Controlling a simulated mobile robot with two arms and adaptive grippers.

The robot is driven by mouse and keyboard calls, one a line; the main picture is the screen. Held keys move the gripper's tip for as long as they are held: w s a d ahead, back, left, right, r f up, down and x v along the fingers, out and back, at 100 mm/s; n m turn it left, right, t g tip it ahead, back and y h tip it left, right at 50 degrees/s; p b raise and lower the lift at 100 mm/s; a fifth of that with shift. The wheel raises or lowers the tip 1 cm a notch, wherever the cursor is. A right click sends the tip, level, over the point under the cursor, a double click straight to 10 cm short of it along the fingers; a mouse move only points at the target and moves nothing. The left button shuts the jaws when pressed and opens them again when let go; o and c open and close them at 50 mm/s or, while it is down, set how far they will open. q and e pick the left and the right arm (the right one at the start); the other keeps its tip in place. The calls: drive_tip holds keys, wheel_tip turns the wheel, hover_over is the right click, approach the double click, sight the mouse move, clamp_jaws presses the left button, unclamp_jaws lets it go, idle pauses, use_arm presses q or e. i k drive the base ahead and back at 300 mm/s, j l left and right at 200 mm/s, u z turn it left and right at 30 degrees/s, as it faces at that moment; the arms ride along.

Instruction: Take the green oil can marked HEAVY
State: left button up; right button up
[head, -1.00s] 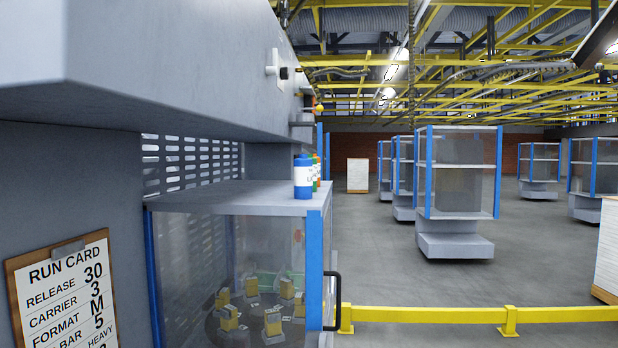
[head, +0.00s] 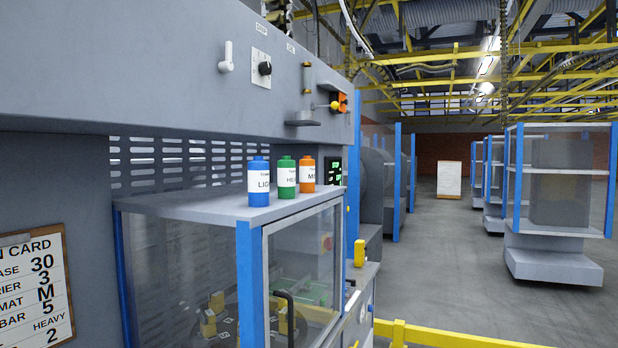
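The green oil can (head: 287,178) stands upright on the grey top of the glass-sided cabinet (head: 215,203) in the head view. Its white label shows "HE", with the rest turned out of sight. A blue can (head: 259,182) with a label starting "LI" stands to its left. An orange can (head: 306,175) with a label starting "M" stands to its right. The cans stand close together in a row. Neither of my grippers is in view.
A grey machine housing (head: 150,60) with a knob (head: 265,68) and levers overhangs behind the cans. A run card (head: 33,290) hangs at lower left and reads HEAVY. A yellow rail (head: 450,337) crosses the floor at lower right. Open floor lies beyond.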

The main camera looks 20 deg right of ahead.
sight(286, 167)
drive_tip(key=i+l+u, duration=0.2)
drive_tip(key=l, duration=0.4)
drive_tip(key=i+l+u, duration=0.15)
drive_tip(key=l, duration=0.5)
drive_tip(key=i+l+u, duration=0.2)
drive_tip(key=l, duration=0.45)
drive_tip(key=l+u, duration=0.15)
drive_tip(key=l, duration=0.5)
